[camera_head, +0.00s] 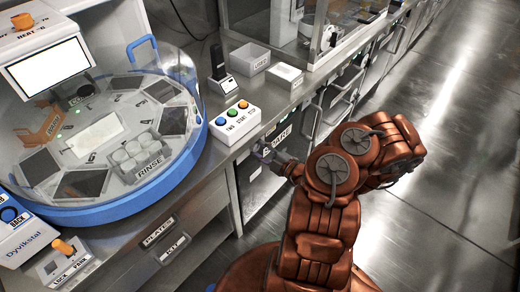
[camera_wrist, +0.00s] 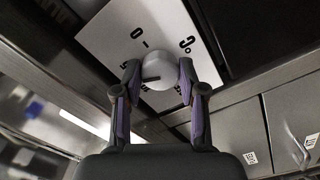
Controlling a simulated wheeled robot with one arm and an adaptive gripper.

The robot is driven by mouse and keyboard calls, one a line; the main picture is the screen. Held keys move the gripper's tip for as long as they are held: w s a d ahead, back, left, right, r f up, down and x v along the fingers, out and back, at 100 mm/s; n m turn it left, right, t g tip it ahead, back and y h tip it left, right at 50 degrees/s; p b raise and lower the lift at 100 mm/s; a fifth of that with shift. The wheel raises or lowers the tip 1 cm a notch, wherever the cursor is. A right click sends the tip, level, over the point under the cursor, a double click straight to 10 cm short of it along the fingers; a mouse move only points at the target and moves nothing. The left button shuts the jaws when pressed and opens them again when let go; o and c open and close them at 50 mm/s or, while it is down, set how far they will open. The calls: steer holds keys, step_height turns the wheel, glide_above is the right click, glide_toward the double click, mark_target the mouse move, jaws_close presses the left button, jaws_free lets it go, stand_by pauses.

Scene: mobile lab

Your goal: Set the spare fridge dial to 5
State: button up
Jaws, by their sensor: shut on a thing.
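The fridge dial is a round, pale knob (camera_wrist: 158,66) on a white plate (camera_wrist: 112,38) with dark printed marks, seen in the wrist view. A dark line shows on the knob's lower left face. My gripper (camera_wrist: 159,72) has one finger on each side of the knob and is shut on it. The marks around the knob appear tilted and are partly covered by the fingers, so I cannot read the setting surely. In the head view, my gripper (camera_head: 264,154) is at the cabinet front beside the SPARE label (camera_head: 281,134); the knob is hidden there.
Above the cabinet, a control box (camera_head: 235,122) with blue, green and orange buttons stands on the bench. A domed machine (camera_head: 172,180) with a blue rim is to the left. Steel doors (camera_wrist: 295,115) are right in the wrist view. The floor (camera_head: 440,215) on the right is clear.

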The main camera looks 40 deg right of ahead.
steer(key=shift+m, duration=0.7)
steer(key=o, duration=1.1)
steer(key=shift+o, duration=0.2)
steer(key=shift+s, duration=0.1)
steer(key=v, duration=1.1)
steer(key=shift+s+d, duration=0.2)
steer(key=shift+s, duration=0.2)
